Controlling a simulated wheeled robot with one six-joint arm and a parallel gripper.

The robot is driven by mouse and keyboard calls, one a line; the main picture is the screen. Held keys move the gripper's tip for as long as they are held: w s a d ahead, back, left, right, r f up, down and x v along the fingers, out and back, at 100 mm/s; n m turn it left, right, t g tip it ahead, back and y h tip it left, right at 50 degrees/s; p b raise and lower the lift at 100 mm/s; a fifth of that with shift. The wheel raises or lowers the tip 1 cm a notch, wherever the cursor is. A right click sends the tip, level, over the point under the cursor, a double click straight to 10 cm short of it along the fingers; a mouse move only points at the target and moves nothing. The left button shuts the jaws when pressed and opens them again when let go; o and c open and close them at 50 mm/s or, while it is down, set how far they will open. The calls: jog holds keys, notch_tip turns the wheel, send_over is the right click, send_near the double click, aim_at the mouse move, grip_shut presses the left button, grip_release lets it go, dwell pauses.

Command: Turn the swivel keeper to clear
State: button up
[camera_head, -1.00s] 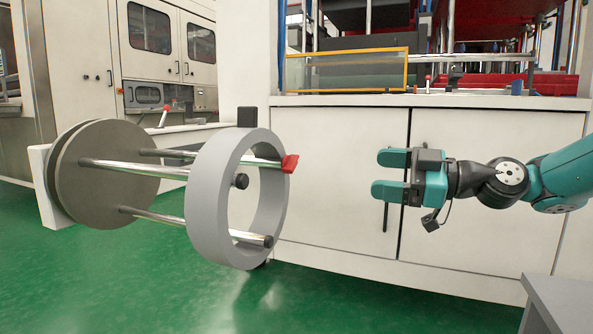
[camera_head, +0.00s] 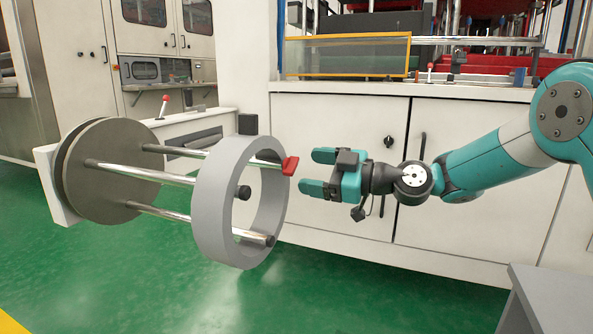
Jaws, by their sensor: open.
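The swivel keeper looks to be the small red piece (camera_head: 290,166) at the end of the upper right metal rod, at the right rim of the grey ring (camera_head: 208,210). The ring sits around the ends of several shiny rods (camera_head: 150,176) that come out from round grey plates (camera_head: 112,200) at the left. My gripper (camera_head: 311,172) is open and empty. Its two teal fingers point left toward the red piece, and a small gap shows between them in the picture. How far apart they are in depth I cannot tell.
A white cabinet (camera_head: 340,118) with dark door handles stands behind my gripper. A machine with a yellow-framed guard (camera_head: 409,55) rises above it. A grey block (camera_head: 535,300) is at the lower right. The green floor (camera_head: 330,300) is clear in front.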

aim_at(296, 168)
jog(key=shift+x, duration=2.1)
jog(key=c, duration=0.9)
jog(key=shift+c, duration=0.2)
